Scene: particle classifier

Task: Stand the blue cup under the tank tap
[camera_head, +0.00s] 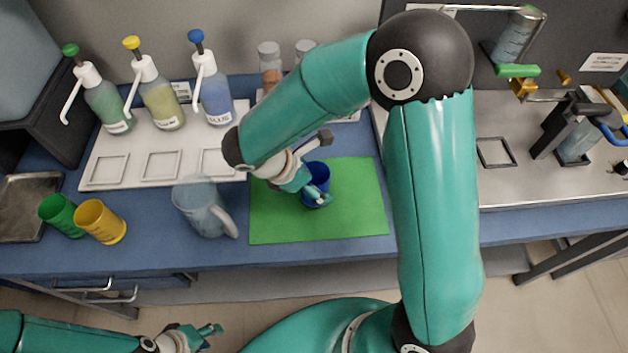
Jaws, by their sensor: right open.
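The blue cup (319,171) stands on the green mat (350,215) in the middle of the bench. My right gripper (316,192) is open at the cup, with a finger low in front of it; the gripper hides part of the cup. I cannot tell whether the fingers touch it. The clear tank (514,38) is at the upper right, with a green part (517,71) and a brass tap (522,87) below it. My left gripper (212,331) is low at the bottom left, away from the bench objects, and its opening is unclear.
A clear jug (200,207) stands left of the mat. Green (62,214) and yellow (101,222) cups stand farther left. Several pump bottles stand on a white tray (105,172). A square frame (495,152) lies on the metal surface at right, beside a black device (560,125).

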